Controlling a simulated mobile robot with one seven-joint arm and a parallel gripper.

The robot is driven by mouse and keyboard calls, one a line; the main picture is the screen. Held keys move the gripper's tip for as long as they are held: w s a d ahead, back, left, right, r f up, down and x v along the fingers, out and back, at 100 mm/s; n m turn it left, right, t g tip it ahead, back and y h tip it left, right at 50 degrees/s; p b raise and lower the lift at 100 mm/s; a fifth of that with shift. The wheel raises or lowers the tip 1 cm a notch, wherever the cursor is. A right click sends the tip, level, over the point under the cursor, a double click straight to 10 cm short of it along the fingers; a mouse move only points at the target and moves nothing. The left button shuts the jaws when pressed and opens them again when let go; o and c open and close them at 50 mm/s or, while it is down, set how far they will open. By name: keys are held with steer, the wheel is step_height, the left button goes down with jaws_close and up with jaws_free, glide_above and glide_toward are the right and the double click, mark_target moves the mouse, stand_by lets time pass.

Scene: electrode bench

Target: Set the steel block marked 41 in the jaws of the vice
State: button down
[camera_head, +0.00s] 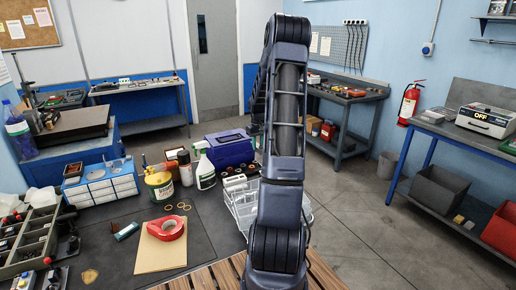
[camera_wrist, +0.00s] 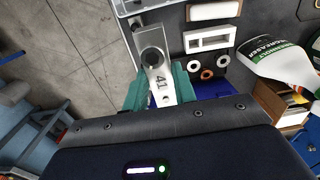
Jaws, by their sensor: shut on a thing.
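The steel block marked 41 (camera_wrist: 156,74) shows in the wrist view as a pale metal bar with a dark round feature near its far end. My gripper (camera_wrist: 158,92) has its teal fingers on either side of the block and is shut on it. The number 41 faces the camera. The near end of the block is hidden by my gripper body. In the head view my arm stands in the middle and hides the gripper and the block. I cannot make out the vice in either view.
A white wire basket (camera_head: 238,208) stands beside my arm. A spray bottle (camera_head: 204,172), a yellow-green can (camera_head: 159,185) and a blue box (camera_head: 228,148) crowd the bench.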

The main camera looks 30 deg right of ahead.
steer(key=w+a+r, duration=0.1)
steer(key=w+a, duration=1.1)
steer(key=a, duration=0.3)
steer(key=w+a+r, duration=0.1)
steer(key=w+a, duration=1.1)
steer(key=a, duration=0.2)
steer(key=s+a+f, duration=0.2)
steer(key=s+a, duration=0.1)
steer(key=a, duration=0.8)
steer(key=s+a+f, duration=0.1)
steer(key=s+a, duration=0.2)
steer(key=a, duration=0.8)
steer(key=s+a+f, duration=0.2)
steer(key=s+a, duration=0.1)
steer(key=a, duration=0.9)
steer(key=s+a+f, duration=0.2)
steer(key=s+a, duration=0.8)
steer(key=a, duration=0.3)
steer(key=s+a+f, duration=0.2)
steer(key=s+a, duration=0.9)
steer(key=a, duration=0.2)
steer(key=shift+s+a+f, duration=0.3)
steer(key=shift+a+f, duration=0.3)
steer(key=shift+f, duration=0.9)
steer(key=shift+s+a+f, duration=0.3)
steer(key=shift+a+f, duration=0.35)
steer(key=shift+f, duration=0.9)
steer(key=shift+s+a+f, duration=0.3)
steer(key=shift+a+f, duration=0.3)
steer(key=shift+f, duration=0.9)
